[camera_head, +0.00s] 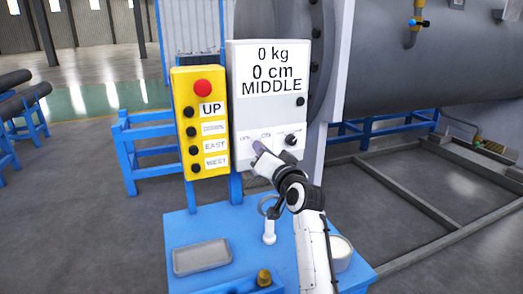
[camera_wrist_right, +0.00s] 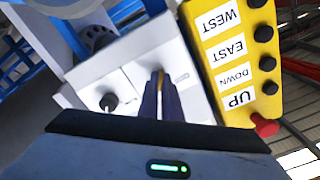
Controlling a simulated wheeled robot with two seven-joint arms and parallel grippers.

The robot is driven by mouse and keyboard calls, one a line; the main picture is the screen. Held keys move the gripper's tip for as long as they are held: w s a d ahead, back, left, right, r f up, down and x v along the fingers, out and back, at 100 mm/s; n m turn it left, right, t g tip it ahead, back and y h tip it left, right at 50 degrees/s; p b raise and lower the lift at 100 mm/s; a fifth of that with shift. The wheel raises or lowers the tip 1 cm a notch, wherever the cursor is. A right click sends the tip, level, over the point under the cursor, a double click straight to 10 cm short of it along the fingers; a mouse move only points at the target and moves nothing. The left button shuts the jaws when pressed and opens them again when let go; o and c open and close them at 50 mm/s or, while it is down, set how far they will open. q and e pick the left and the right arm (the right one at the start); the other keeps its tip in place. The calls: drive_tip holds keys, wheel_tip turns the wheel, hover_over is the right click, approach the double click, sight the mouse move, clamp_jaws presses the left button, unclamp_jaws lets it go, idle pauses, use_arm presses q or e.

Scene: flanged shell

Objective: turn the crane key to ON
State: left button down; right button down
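The white control box (camera_head: 266,100) stands on the blue stand and reads "0 kg", "0 cm", "MIDDLE". My right gripper (camera_head: 258,150) reaches its lower front panel, left of a black knob (camera_head: 291,140). In the right wrist view, upside down, the fingers (camera_wrist_right: 162,85) are close together against the panel. A thin brass-coloured piece, which looks like the crane key (camera_wrist_right: 160,76), shows between the fingertips. Most of the key and its switch are hidden by the fingers, so its setting cannot be read. The black knob also shows in the wrist view (camera_wrist_right: 108,102). My left gripper is out of view.
A yellow button box (camera_head: 202,124) with a red button and UP, DOWN, EAST, WEST labels stands close on the left. A grey tray (camera_head: 202,257), a white cup (camera_head: 340,252) and a ring-topped white object (camera_head: 269,232) are on the blue table below.

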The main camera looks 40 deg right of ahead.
drive_tip(key=shift+m, duration=0.8)
drive_tip(key=c, duration=2)
unclamp_jaws()
